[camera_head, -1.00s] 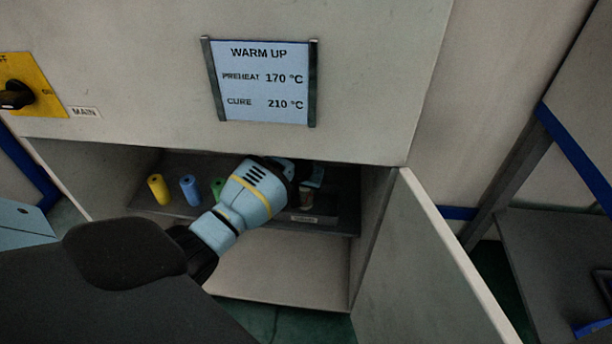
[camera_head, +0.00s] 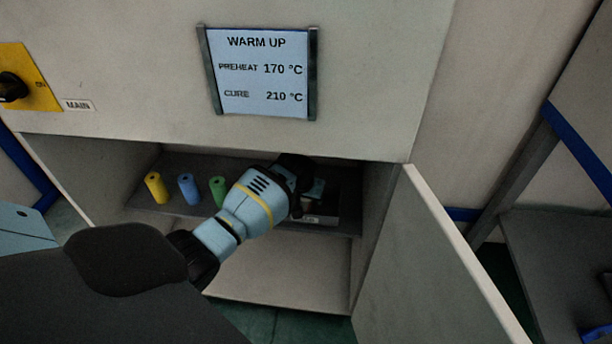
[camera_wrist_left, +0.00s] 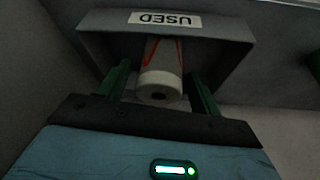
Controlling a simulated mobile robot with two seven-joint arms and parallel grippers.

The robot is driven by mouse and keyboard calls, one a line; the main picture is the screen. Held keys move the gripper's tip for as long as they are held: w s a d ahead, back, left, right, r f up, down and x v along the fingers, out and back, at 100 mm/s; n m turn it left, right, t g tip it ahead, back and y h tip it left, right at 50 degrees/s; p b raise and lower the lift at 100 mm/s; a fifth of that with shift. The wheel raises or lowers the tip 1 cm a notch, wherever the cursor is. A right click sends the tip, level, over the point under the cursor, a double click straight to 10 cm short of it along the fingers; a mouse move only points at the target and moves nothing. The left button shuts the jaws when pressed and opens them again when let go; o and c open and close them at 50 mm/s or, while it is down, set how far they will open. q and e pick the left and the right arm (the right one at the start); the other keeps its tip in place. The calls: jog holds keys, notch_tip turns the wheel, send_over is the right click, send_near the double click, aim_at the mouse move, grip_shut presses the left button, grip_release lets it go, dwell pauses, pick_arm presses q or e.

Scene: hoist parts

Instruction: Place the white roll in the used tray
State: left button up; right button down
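The white roll (camera_wrist_left: 160,75), with red marks on its side, shows in the left wrist view with its round end toward the camera. It is at the grey used tray (camera_wrist_left: 100,42), whose label reads USED upside down there. The roll appears to be inside the tray walls; its contact with the floor is hidden. My left gripper (camera_wrist_left: 160,85) has its green fingers on either side of the roll, with visible gaps. In the head view my left gripper (camera_head: 305,192) covers most of the tray, whose label (camera_head: 308,219) shows at its front. My right gripper is out of view.
A yellow roll (camera_head: 157,188), a blue roll (camera_head: 189,189) and a green roll (camera_head: 218,189) stand on the dark shelf (camera_head: 165,208) to the left. The cabinet roof is above my gripper. An open door (camera_head: 430,270) bounds the right side.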

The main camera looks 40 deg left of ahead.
pick_arm(q)
jog(key=shift+s+r, duration=0.1)
jog(key=shift+r, duration=0.45)
jog(key=p+v, duration=0.3)
jog(key=v, duration=0.3)
jog(key=shift+s+r, duration=0.2)
jog(key=shift+r, duration=0.15)
jog(key=shift+d, duration=0.1)
